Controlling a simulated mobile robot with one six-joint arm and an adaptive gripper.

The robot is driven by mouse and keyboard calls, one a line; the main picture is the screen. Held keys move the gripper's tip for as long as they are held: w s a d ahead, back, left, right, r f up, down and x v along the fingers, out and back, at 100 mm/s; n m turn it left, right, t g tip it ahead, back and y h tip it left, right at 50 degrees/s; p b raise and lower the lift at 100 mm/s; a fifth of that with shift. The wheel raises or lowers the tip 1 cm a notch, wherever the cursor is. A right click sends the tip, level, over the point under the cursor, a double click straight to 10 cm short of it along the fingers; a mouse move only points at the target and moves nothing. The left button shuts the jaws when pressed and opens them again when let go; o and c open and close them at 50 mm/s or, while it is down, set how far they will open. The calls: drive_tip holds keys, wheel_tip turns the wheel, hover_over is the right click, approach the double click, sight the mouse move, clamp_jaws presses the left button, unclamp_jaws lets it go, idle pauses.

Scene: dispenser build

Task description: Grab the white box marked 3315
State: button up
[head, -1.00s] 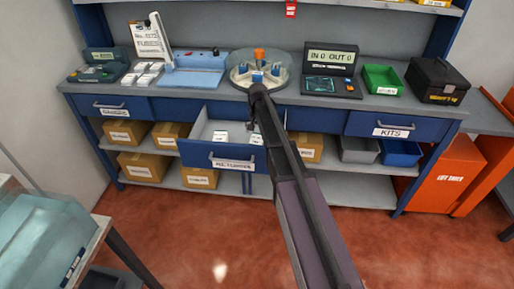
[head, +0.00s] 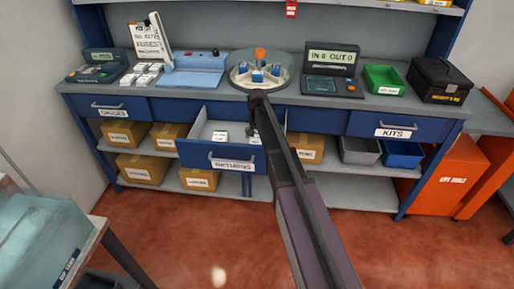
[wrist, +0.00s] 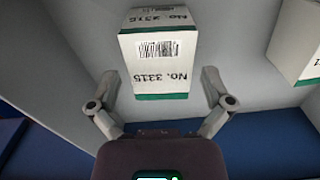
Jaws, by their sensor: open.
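The white box marked 3315 (wrist: 158,55) has a green lower edge and a barcode. It sits in the open returns drawer (head: 222,160), upper middle of the wrist view. My gripper (wrist: 163,78) is open, its two fingers spread at the left and right of the box's near end. I cannot tell whether either finger touches it. In the head view my arm covers the right part of the drawer and hides part of its contents. A white box (head: 221,135) shows in the drawer there, its number too small to read.
Another white box with a green edge (wrist: 299,42) lies to the right in the wrist view. The drawer's blue front (wrist: 262,146) is close below the gripper. On the bench above stand a round clear-covered dispenser (head: 259,72) and a display reading IN 0 OUT 0 (head: 331,58).

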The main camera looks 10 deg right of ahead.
drive_tip(key=shift+f+b, duration=1.1)
drive_tip(key=shift+f, duration=0.3)
drive_tip(key=c, duration=1.1)
